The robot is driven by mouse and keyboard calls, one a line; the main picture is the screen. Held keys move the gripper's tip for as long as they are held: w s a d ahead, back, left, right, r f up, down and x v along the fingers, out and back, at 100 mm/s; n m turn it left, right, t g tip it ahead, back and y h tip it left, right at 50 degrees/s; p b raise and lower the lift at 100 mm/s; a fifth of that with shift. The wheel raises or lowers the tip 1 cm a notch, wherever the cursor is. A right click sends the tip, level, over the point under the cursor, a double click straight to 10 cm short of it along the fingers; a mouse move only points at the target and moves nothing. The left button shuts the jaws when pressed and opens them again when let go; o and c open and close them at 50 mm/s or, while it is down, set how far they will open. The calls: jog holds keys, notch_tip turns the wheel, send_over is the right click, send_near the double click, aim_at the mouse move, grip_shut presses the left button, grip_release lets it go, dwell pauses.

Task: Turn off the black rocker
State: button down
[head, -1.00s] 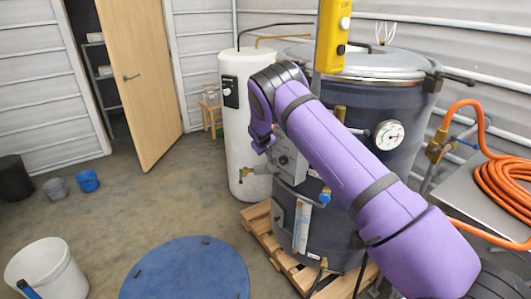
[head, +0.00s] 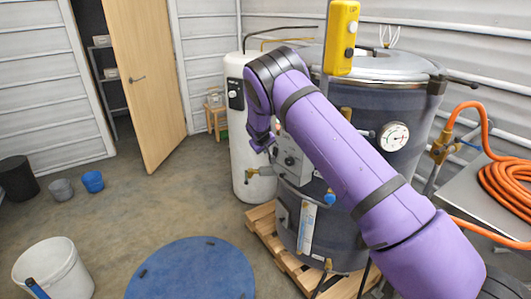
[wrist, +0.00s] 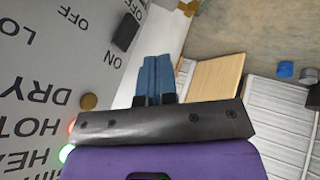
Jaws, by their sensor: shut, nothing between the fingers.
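The black rocker (wrist: 127,32) sits on a grey panel (wrist: 30,70) at the upper left of the wrist view, with upside-down OFF and ON lettering beside it. I cannot tell which way it is tipped. My gripper (wrist: 156,60) is shut and empty. Its blue fingertips are to the right of and below the rocker in the wrist view, apart from it in the picture. In the head view the grey control box (head: 291,160) is on the dark vessel (head: 360,108), partly covered by my purple arm. The rocker and fingertips cannot be made out there.
A brass-coloured knob (wrist: 88,101), a red light and a green light (wrist: 67,154) are on the panel near my gripper. A yellow box (head: 341,40) stands above my forearm. A white tank (head: 238,150) is behind my arm. The floor at left is mostly open.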

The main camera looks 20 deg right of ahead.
jog(key=v, duration=0.6)
jog(key=shift+s+a+r, duration=0.2)
jog(key=shift+a+r, duration=0.05)
